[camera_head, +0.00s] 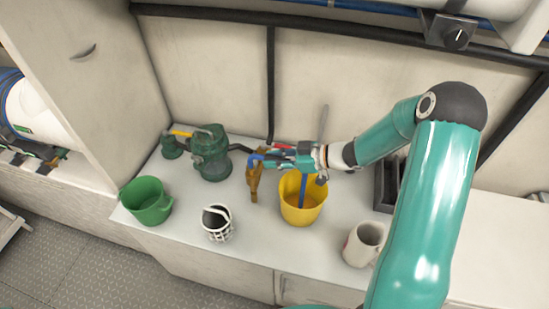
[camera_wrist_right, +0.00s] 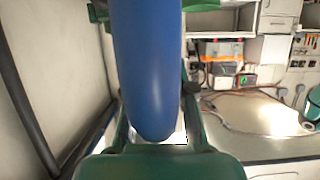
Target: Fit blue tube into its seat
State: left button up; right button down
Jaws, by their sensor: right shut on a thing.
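My right gripper (camera_head: 272,156) comes in from the right, above the counter and by the yellow bucket (camera_head: 289,211). It is shut on a blue tube (camera_head: 256,158), whose curved end shows just left of the fingers. In the right wrist view the blue tube (camera_wrist_right: 150,70) fills the middle, its rounded end low between my fingers. I cannot tell which part is the seat. My left gripper is not in view.
A brown tool (camera_head: 254,184) is beside the yellow bucket, which holds a blue rod (camera_head: 303,188). A green bucket (camera_head: 147,202), a white lattice holder (camera_head: 217,223) and a white mug (camera_head: 363,244) stand along the counter front (camera_head: 185,229). A black tray lies partly behind my arm.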

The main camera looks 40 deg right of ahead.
jog(key=shift+f+b, duration=0.65)
jog(key=shift+f, duration=0.3)
jog(key=c, duration=0.9)
grip_release()
jog(key=v, duration=1.2)
